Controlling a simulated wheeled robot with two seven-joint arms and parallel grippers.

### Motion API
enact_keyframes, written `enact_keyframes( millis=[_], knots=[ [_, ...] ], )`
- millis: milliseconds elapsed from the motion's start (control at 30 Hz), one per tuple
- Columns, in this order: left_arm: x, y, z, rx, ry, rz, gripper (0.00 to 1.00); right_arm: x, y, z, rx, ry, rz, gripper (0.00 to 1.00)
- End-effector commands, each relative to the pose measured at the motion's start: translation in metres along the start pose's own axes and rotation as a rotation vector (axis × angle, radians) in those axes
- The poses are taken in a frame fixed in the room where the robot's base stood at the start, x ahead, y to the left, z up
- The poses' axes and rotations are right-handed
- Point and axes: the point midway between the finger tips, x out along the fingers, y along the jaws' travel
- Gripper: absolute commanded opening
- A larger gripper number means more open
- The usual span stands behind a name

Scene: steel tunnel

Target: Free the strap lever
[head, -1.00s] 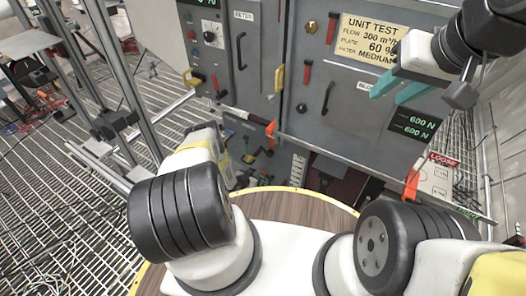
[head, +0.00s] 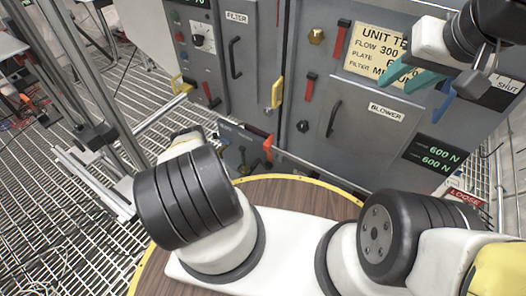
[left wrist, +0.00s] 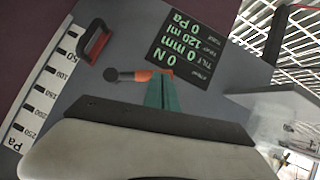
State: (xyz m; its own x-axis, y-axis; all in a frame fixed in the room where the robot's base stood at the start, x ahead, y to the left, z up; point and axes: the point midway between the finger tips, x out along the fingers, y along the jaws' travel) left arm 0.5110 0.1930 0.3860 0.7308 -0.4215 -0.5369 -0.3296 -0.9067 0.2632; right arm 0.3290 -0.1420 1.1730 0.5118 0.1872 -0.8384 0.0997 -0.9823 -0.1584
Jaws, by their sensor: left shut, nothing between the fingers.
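In the left wrist view my left gripper (left wrist: 161,92) has its teal fingers shut together. Their tips are at a short orange piece (left wrist: 150,76) with a dark round-ended lever (left wrist: 116,75) beside it; I cannot tell whether they touch, or whether this is the strap lever. In the head view the left gripper is hidden beyond my arm. An orange handle (head: 267,148) shows low on the cabinet front. My right gripper (head: 408,77) is open at the upper right, in front of the yellow unit test plate (head: 375,50), with nothing seen between its teal fingers.
The grey cabinet (head: 350,150) has a blower door handle (head: 333,118), red levers (head: 309,87) and a green-lit display (head: 433,153). A LOOSE label (head: 465,195) is at the lower right. In the left wrist view are a red handle (left wrist: 96,42) and a readout (left wrist: 185,47). Metal grating lies left.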

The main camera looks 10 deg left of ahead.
Motion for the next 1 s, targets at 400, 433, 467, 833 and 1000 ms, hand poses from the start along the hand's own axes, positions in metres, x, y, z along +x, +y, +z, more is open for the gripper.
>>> enact_keyframes(
  millis=[400,433,467,833,1000],
  knots=[
    [0.006,-0.002,0.012,0.002,0.002,-0.002,0.00,0.000,0.000,0.000,0.000,0.001,0.000,0.36],
    [0.006,-0.002,0.012,0.002,0.001,-0.002,0.00,0.000,0.000,0.000,0.000,0.001,0.000,0.36],
    [0.006,-0.002,0.012,0.002,0.001,-0.002,0.00,0.000,0.000,0.000,0.000,0.001,0.000,0.36],
    [0.000,0.000,0.004,0.002,0.001,-0.001,0.00,0.000,0.000,0.000,0.000,0.000,0.000,0.36],
    [-0.003,0.002,-0.001,0.002,0.001,-0.002,0.00,0.000,0.000,0.000,0.000,0.000,0.000,0.36]
  ],
)
